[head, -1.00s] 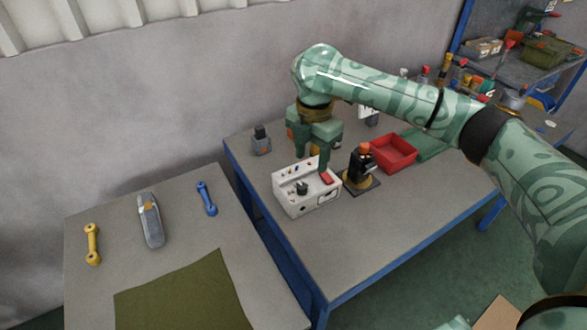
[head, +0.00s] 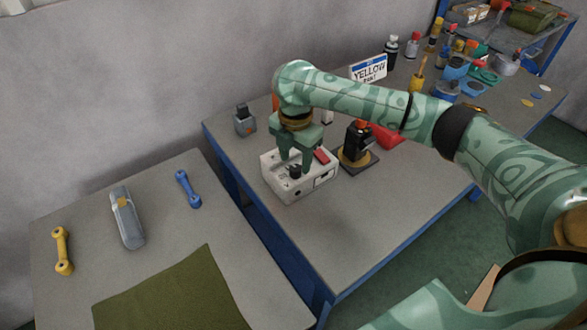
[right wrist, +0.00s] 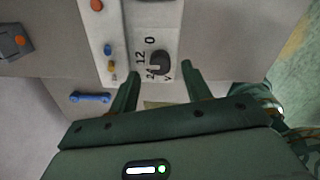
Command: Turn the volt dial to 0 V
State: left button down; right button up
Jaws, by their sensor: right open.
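The white control box (head: 288,190) stands on the far grey table. Its volt dial is a black knob, seen in the head view (head: 295,171) and in the right wrist view (right wrist: 160,63). The marks 0, 12, 24 and V are printed around the dial. I cannot tell surely which mark it points at. My right gripper (head: 296,162) is open, pointing down over the dial. In the right wrist view its fingers (right wrist: 160,72) show on either side of the dial, apart from it. My left gripper is not in view.
A red switch (head: 321,156) sits on the box. A black device on a dark base (head: 357,145) stands close to its right, with a red bin (head: 387,136) behind. A grey block (head: 244,120) stands to the left. The table's front is clear.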

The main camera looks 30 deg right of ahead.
aim_at(295, 171)
jog(key=shift+f+b, duration=0.35)
jog(key=shift+f, duration=0.9)
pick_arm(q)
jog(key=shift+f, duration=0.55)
pick_arm(e)
jog(key=c, duration=1)
jog(key=shift+r+p, duration=0.2)
jog(key=shift+p, duration=0.35)
jog(key=m+p, duration=0.1)
jog(key=p, duration=0.3)
jog(key=m+p, duration=0.2)
jog(key=p, duration=0.1)
jog(key=shift+r+p, duration=0.4)
jog(key=m+p, duration=0.3)
jog(key=p, duration=0.2)
jog(key=m+p, duration=0.2)
jog(key=p, duration=0.1)
jog(key=shift+f+m, duration=0.3)
pick_arm(q)
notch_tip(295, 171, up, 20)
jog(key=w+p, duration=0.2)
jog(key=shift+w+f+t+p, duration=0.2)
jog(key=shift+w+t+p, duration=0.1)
jog(key=shift+p, duration=0.05)
pick_arm(e)
jog(key=shift+f+m, duration=0.25)
jog(key=shift+m, duration=1.45)
